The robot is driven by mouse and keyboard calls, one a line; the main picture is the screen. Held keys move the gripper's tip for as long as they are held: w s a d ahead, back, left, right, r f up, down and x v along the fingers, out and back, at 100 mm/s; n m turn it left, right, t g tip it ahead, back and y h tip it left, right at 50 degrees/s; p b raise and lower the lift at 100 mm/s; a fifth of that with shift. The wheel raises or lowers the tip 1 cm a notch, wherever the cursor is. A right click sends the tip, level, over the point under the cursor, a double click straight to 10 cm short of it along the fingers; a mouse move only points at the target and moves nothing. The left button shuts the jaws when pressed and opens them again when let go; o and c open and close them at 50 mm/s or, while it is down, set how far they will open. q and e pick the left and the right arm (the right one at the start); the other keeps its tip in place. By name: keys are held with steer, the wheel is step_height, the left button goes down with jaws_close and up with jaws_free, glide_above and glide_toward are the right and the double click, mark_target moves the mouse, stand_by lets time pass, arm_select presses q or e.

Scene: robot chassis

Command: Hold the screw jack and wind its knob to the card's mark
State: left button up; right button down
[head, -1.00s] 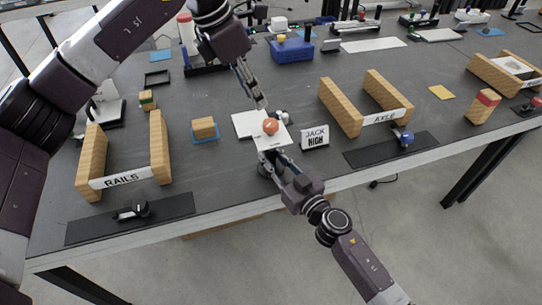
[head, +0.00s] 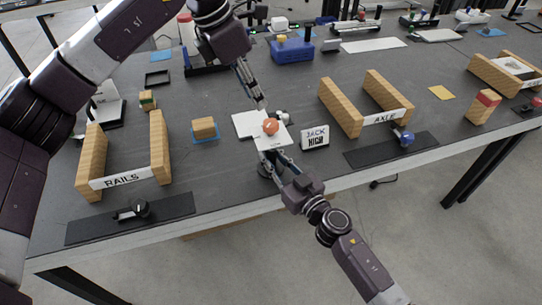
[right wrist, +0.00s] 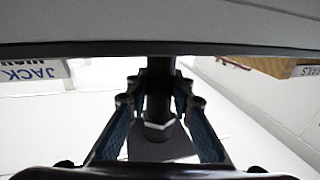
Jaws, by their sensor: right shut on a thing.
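The screw jack has a pale square top plate (head: 271,142) with an orange ball (head: 270,127) on it. A small grey-white knob (head: 283,117) shows behind the plate. My right gripper (head: 270,158) is shut on the jack's dark post, under the plate. In the right wrist view the post (right wrist: 159,95), with a hex nut low on it, stands between my blue-padded fingers. My left gripper (head: 261,104) points down just behind the ball; its fingertips are too small to tell open from shut. The card (head: 315,137) reads "JACK HIGH" and stands right of the jack.
Wooden rails (head: 158,147) stand left and the wooden AXLE holder (head: 341,108) right. A wooden block (head: 204,127) sits on a blue-edged square. The table's front edge is close to the jack.

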arm_select(q)
steer(key=o, duration=0.5)
steer(key=shift+s+d+f, duration=0.1)
steer(key=shift+s+f, duration=0.05)
steer(key=shift+f, duration=0.15)
steer(key=s+d+f+m+g+h, duration=0.3)
steer(key=s+d+f+h, duration=0.15)
steer(key=f+h, duration=0.2)
steer(key=n+t+h, duration=0.3)
steer(key=t+h, duration=0.3)
steer(key=t, duration=0.3)
glide_toward(271, 122)
steer(key=x, duration=1)
steer(key=shift+f, duration=0.35)
steer(key=shift+s, duration=0.1)
steer(key=shift+c, duration=0.4)
steer(key=c, duration=1.1)
